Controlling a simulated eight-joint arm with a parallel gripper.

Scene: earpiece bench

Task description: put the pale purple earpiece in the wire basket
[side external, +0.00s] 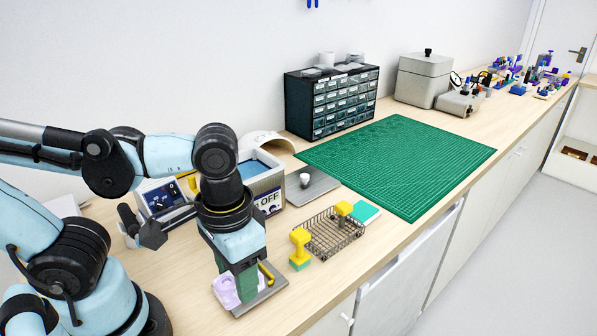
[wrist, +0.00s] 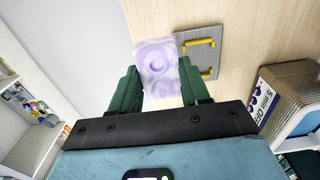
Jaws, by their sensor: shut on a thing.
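The pale purple earpiece (side external: 226,290) is a translucent, block-like piece at the front of the bench. In the wrist view the earpiece (wrist: 158,60) shows a round raised ring and sits between both green fingers. My gripper (side external: 246,288) points down and is shut on it; the gripper (wrist: 160,88) also shows in the wrist view. The earpiece is at a grey plate with yellow handles (side external: 266,287); I cannot tell whether it touches the plate. The wire basket (side external: 333,238) stands to the right and farther back, and its inside looks largely empty.
A yellow-topped stamp (side external: 300,247) stands at the basket's left front. Another yellow-topped piece (side external: 343,209) and a teal block (side external: 366,211) are by its far side. A box marked OFF (side external: 264,185) stands behind. The green mat (side external: 405,160) is mostly clear.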

